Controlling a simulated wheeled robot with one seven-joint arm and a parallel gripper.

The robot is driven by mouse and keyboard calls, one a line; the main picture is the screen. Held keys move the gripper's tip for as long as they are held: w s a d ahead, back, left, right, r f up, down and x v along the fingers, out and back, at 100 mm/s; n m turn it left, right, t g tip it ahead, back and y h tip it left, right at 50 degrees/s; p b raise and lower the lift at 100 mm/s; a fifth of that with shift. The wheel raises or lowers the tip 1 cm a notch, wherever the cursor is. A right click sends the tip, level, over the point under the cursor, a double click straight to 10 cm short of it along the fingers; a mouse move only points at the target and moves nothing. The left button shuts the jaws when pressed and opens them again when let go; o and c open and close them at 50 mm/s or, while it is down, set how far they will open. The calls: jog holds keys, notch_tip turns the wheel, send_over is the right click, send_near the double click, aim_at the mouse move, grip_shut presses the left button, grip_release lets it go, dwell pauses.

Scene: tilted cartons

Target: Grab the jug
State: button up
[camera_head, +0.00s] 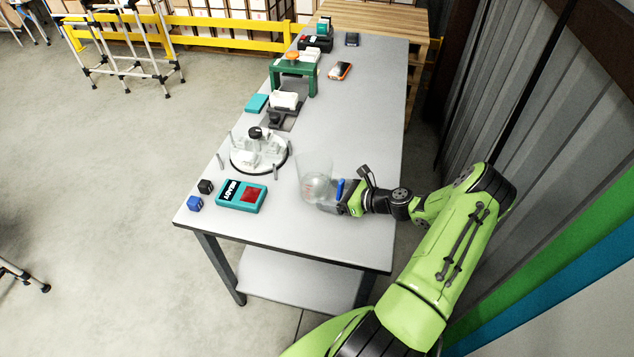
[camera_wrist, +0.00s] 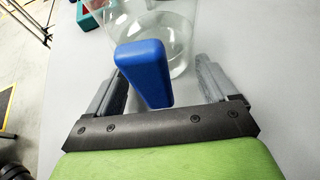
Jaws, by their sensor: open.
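The jug is a clear glass vessel with a blue handle. It stands upright on the grey table (camera_head: 350,90) near its front end, and the head view shows the jug's glass body (camera_head: 314,178). In the wrist view the jug's blue handle (camera_wrist: 145,72) points toward my gripper, with the glass body (camera_wrist: 178,30) behind it. My gripper (camera_head: 333,196) is just right of the jug in the head view. In the wrist view my gripper (camera_wrist: 160,88) is open, with the handle between its two fingers and a visible gap on each side.
A round white fixture (camera_head: 258,152) stands behind. A corrugated wall (camera_head: 530,110) rises on the right.

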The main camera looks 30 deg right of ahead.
jog(key=shift+s+r, duration=0.1)
jog(key=shift+c, duration=0.3)
grip_shut()
jog(key=shift+r, duration=0.1)
